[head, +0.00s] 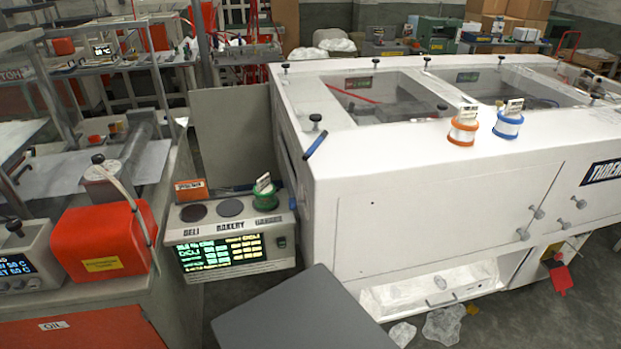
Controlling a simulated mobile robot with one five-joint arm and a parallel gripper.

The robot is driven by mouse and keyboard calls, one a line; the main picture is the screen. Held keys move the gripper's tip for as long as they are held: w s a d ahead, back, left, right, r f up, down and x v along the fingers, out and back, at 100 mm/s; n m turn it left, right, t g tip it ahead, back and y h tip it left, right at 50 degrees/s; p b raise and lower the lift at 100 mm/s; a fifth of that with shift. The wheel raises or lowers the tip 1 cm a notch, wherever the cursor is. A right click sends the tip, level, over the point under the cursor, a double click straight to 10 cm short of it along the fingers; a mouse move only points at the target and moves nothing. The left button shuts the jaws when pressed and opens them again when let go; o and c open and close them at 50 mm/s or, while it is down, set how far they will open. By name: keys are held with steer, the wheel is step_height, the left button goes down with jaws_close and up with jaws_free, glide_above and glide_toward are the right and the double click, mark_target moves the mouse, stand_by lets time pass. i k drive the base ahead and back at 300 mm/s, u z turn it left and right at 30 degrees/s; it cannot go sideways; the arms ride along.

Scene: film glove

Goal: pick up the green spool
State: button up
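The green spool (265,197) stands upright on the right end of the top of a light grey control box (185,235), left of the big white machine. A small pale tag sticks up from the spool's top. Its lower edge sits close to a label on the box top. My gripper is not in view.
An orange spool (463,131) and a blue spool (508,125) stand on the white machine (400,190). A small orange box (190,189) is left of the green spool. A red container (103,242) is farther left. Clear plastic scraps (443,325) lie on the floor.

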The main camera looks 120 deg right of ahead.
mark_target(265, 192)
steer(key=k, duration=1.05)
steer(key=z, duration=0.4)
